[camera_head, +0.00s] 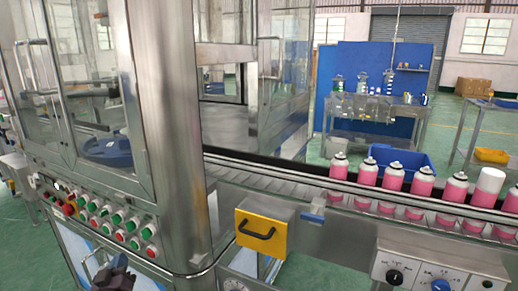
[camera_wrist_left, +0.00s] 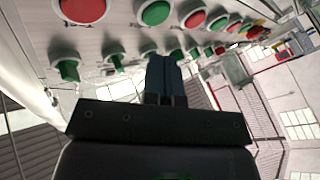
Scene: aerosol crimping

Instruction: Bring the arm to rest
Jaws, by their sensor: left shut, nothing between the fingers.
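My left gripper (camera_head: 116,262) shows at the bottom left in the head view, in front of the machine's button panel (camera_head: 92,212). In the left wrist view its two dark fingers (camera_wrist_left: 164,68) are together, with nothing between them. They point toward a row of red and green buttons (camera_wrist_left: 155,12). The fingertips overlap the buttons' lower edge in that picture; whether they touch the panel I cannot tell. The rest of my left arm is mostly out of the head view. My right gripper is not seen in either view.
A steel-framed machine with glass doors (camera_head: 85,95) fills the left. A yellow box with a black handle (camera_head: 262,228) juts from its front. Pink cans with white tops (camera_head: 395,176) stand along the conveyor (camera_head: 285,188). A knob panel (camera_head: 425,270) is at bottom right.

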